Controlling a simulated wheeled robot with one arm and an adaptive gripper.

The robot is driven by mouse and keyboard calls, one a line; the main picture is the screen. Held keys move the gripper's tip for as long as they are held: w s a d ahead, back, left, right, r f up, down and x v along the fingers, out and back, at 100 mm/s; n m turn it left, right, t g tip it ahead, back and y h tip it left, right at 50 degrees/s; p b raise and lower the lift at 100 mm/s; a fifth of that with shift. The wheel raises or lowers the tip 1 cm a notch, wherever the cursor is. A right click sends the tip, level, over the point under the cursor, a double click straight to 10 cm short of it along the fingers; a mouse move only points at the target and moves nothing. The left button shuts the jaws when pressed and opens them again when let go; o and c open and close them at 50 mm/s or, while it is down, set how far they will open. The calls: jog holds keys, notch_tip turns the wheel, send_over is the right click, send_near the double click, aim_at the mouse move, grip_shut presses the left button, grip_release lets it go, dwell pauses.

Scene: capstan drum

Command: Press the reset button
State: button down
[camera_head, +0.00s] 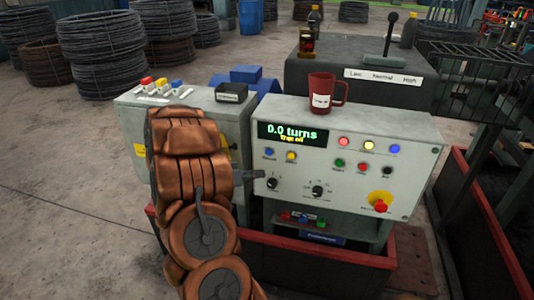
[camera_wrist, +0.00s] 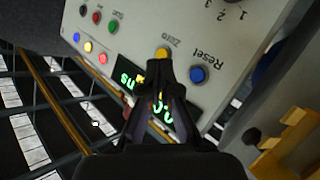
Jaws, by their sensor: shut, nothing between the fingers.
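The reset button is blue. In the wrist view the reset button (camera_wrist: 198,74) has the label "Reset" beside it, and the panel appears upside down. In the head view the reset button (camera_head: 269,152) is at the panel's left, below the display. A yellow button labelled "Zero" (camera_wrist: 162,53) is next to it. My gripper (camera_wrist: 159,68) is shut and empty. In the wrist view its tips overlap the area just by the yellow button, to the left of the blue one. In the head view my gripper (camera_head: 262,174) shows in front of the panel's left side, below the blue button. I cannot tell its exact gap to the panel.
The grey control panel (camera_head: 400,135) has a display (camera_head: 293,134) reading "0.0 turns", several other coloured buttons, knobs and a red emergency button (camera_head: 381,206). A red mug (camera_head: 322,92) stands at its top edge. A grey cabinet (camera_head: 130,115) stands left of it.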

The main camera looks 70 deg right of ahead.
aim_at(269, 152)
jog(key=shift+d, duration=0.15)
jog(key=shift+w+d+p, duration=0.25)
jog(key=shift+d+p, duration=0.45)
jog(key=shift+d, duration=1.4)
jog(key=shift+w+d+p, duration=0.2)
jog(key=shift+d+p, duration=0.45)
jog(key=shift+d, duration=1.45)
jog(key=shift+w+d+r+p, duration=0.15)
jog(key=shift+d+p, duration=0.15)
jog(key=shift+p, duration=0.2)
jog(key=shift+d+p, duration=0.55)
jog(key=shift+a, duration=0.85)
